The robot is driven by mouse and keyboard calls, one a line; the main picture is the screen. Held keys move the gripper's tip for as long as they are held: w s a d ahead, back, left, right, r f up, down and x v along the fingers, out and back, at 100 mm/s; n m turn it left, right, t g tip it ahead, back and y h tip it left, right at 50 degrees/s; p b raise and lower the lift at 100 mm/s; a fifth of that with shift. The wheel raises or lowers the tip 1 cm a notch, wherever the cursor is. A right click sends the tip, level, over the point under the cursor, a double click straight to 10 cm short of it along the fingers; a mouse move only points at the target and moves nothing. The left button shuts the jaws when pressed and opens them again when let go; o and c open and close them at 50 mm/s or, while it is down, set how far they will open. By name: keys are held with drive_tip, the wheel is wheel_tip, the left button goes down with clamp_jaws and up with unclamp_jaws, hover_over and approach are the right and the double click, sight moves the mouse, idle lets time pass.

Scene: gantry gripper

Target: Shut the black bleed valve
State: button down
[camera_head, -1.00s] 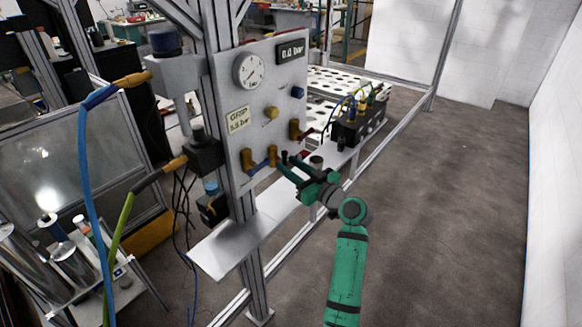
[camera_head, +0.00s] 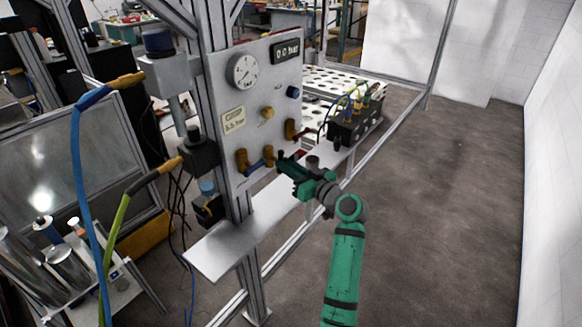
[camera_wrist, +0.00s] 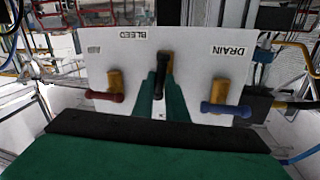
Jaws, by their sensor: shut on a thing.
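The black bleed valve's lever (camera_wrist: 161,75) is in the middle of the panel in the wrist view, in front of its brass body (camera_wrist: 170,60). It runs up and down in that picture. My gripper (camera_wrist: 160,90) has its green fingers on either side of the lever and is shut on it. In the head view my gripper (camera_head: 283,162) is at the lower part of the panel (camera_head: 235,95), hiding most of the lever. In the wrist view the red-handled valve (camera_wrist: 106,97) is at left and the blue-handled valve (camera_wrist: 225,109) at right, both handles crosswise.
A round gauge (camera_head: 243,70) and a digital display (camera_head: 286,50) are above on the panel. A metal shelf (camera_head: 225,245) runs below it on the frame. A black block with cables (camera_head: 352,125) stands to the right. The floor at right (camera_head: 450,200) is clear.

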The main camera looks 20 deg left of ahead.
drive_tip(key=shift+w+a+m+g, duration=0.1)
drive_tip(key=shift+m+g, duration=0.55)
drive_tip(key=shift+m, duration=1.7)
drive_tip(key=shift+w+m+g, duration=0.1)
drive_tip(key=shift+m+g, duration=0.5)
drive_tip(key=shift+m, duration=1.7)
drive_tip(key=shift+a+m+g, duration=0.1)
drive_tip(key=shift+m+g, duration=0.55)
drive_tip(key=shift+m, duration=1.7)
drive_tip(key=c, duration=1.8)
unclamp_jaws()
drive_tip(key=shift+o, duration=0.2)
drive_tip(key=shift+d+r, duration=0.1)
